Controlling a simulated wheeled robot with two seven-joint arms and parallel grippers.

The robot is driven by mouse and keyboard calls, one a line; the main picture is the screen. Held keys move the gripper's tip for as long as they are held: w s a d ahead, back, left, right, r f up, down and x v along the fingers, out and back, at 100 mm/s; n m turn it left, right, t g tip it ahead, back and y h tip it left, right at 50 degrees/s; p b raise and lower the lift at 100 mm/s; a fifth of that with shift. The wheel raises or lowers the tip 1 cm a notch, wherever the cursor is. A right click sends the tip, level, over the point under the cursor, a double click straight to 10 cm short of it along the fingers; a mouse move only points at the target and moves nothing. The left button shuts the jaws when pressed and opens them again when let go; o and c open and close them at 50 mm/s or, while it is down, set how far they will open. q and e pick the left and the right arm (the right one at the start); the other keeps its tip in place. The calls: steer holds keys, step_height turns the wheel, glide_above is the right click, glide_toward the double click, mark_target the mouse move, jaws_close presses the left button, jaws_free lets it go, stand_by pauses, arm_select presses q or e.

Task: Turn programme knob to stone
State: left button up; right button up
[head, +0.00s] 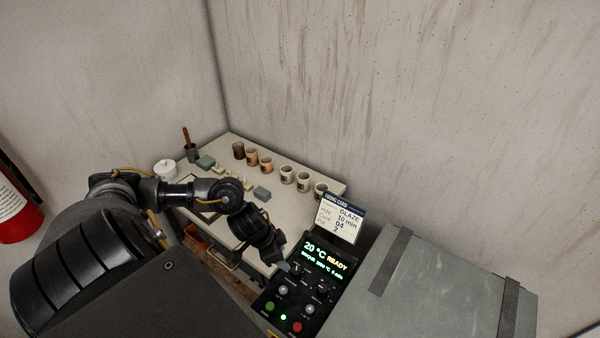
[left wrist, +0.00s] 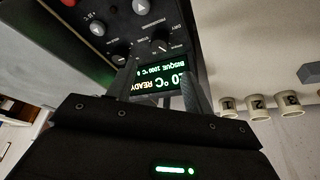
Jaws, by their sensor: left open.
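The kiln control panel (head: 318,262) has a lit display reading 20 °C READY, with a smaller line that seems to start with BISQUE. The dark programme knob (left wrist: 160,44) sits beside the display, under the label PROGRAMME, in the left wrist view; it also shows in the head view (head: 297,269). Its exact pointer setting is too small to read. My left gripper (left wrist: 160,66) is open and empty, its two fingers spread in front of the panel, with the knob just beyond the gap between the tips. I cannot tell whether they touch anything. My right gripper is not in view.
A second dark knob (head: 322,286), silver knobs and green and red buttons (head: 297,327) are close by on the panel. A firing card (head: 341,219) stands behind it. A grey box-like body (head: 420,285) is to the right. The table behind holds several cups (head: 287,175).

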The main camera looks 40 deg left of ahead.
mark_target(296, 270)
arm_select(q)
steer(key=x, duration=0.8)
steer(key=shift+d+f, duration=0.15)
steer(key=shift+f, duration=0.25)
steer(key=shift+w+d+f, duration=0.1)
steer(key=shift+f, duration=0.25)
steer(key=shift+w+f, duration=0.1)
steer(key=shift+f, duration=0.3)
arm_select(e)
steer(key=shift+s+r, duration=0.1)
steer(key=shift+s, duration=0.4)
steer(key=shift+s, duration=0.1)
arm_select(q)
steer(key=c, duration=1)
steer(key=shift+o, duration=0.2)
